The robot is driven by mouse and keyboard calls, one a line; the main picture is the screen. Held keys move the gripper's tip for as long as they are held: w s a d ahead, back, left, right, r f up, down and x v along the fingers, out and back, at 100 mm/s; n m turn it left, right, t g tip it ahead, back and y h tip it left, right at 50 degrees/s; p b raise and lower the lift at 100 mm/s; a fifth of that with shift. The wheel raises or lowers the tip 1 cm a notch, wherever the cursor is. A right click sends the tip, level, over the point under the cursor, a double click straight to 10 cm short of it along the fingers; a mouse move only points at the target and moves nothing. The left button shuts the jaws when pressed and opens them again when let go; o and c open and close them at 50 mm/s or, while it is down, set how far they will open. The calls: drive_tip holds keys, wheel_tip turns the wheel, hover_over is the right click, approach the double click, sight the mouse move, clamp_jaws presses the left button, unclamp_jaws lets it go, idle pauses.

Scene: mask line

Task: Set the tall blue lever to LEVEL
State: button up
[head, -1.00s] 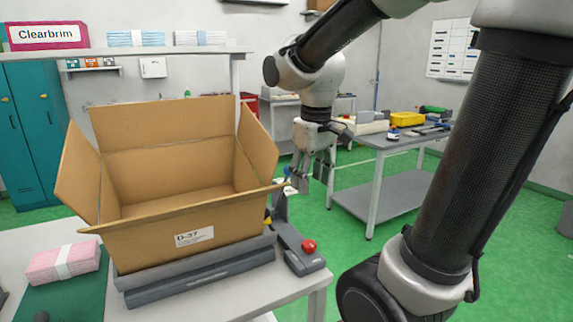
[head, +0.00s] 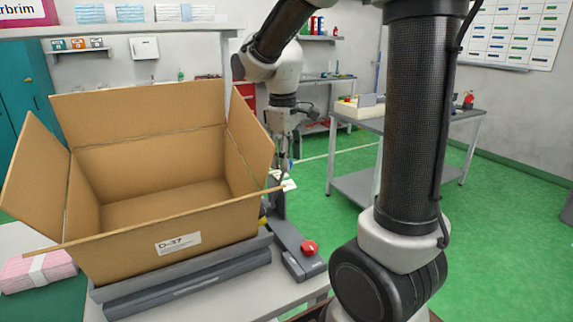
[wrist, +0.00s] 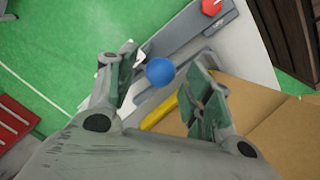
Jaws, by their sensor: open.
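In the wrist view, the blue ball knob (wrist: 161,72) of the tall lever lies between the two spread fingers of my gripper (wrist: 164,68). Its shaft is hidden beneath the knob, and I cannot tell whether the fingers touch it. In the head view my gripper (head: 284,155) hangs pointing down behind the box's right flap, above the far end of the grey lever base (head: 292,245). The blue knob is not clear there. The LEVEL mark cannot be read in either view.
An open cardboard box (head: 150,235) stands just left of the lever base, its right flap close to my gripper. A yellow part (wrist: 158,110) lies between base and box. A red knob (head: 309,248) sits at the base's near end.

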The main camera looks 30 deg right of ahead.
drive_tip(key=shift+d+f, duration=0.15)
drive_tip(key=shift+f, duration=1.2)
